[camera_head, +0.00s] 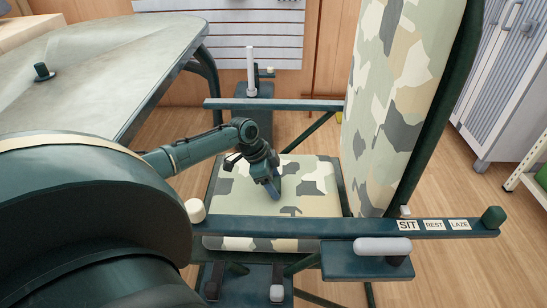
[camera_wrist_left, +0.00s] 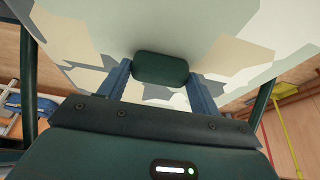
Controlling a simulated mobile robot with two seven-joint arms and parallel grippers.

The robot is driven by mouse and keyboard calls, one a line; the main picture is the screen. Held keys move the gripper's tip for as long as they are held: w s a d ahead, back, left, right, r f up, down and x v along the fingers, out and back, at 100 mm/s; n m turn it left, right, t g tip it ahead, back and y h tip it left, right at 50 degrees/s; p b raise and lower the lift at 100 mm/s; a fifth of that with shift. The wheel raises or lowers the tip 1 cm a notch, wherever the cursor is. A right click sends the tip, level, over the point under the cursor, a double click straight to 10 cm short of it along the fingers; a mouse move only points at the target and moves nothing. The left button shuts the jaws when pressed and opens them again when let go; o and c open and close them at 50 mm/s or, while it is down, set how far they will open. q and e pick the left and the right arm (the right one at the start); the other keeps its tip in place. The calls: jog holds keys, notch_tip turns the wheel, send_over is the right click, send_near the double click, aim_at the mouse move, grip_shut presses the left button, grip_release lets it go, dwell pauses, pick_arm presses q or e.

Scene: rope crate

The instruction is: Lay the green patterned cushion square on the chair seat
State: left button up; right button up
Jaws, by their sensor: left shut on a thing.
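The green patterned cushion (camera_head: 305,185) has a camouflage print and lies flat over the chair seat, between the two armrests. Its sides look roughly in line with the chair frame, but the near armrest hides a strip of it. The seat under it is hidden. My left gripper (camera_head: 270,186) points down at the middle of the cushion. In the left wrist view its blue fingers (camera_wrist_left: 161,85) stand either side of a dark green rounded grip piece (camera_wrist_left: 160,67) against the cushion's patterned face (camera_wrist_left: 200,30). My right gripper is not in view.
The camouflage backrest (camera_head: 395,90) stands upright on the right. The near armrest (camera_head: 330,227) carries SIT, REST and LAZE labels; the far armrest (camera_head: 290,104) runs behind. A grey table (camera_head: 90,65) is at the left, a cabinet (camera_head: 505,80) at the right.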

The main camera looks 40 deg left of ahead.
pick_arm(q)
jog(key=shift+f, duration=0.35)
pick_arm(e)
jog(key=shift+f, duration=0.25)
pick_arm(q)
jog(key=o, duration=1.3)
jog(key=shift+c, duration=0.2)
jog(key=shift+f, duration=0.1)
jog(key=p+v, duration=0.1)
jog(key=v, duration=0.2)
jog(key=shift+a+r, duration=0.1)
jog(key=shift+r, duration=0.15)
jog(key=p+v, duration=0.3)
jog(key=v, duration=0.6)
jog(key=shift+s+r, duration=0.25)
jog(key=shift+r, duration=0.05)
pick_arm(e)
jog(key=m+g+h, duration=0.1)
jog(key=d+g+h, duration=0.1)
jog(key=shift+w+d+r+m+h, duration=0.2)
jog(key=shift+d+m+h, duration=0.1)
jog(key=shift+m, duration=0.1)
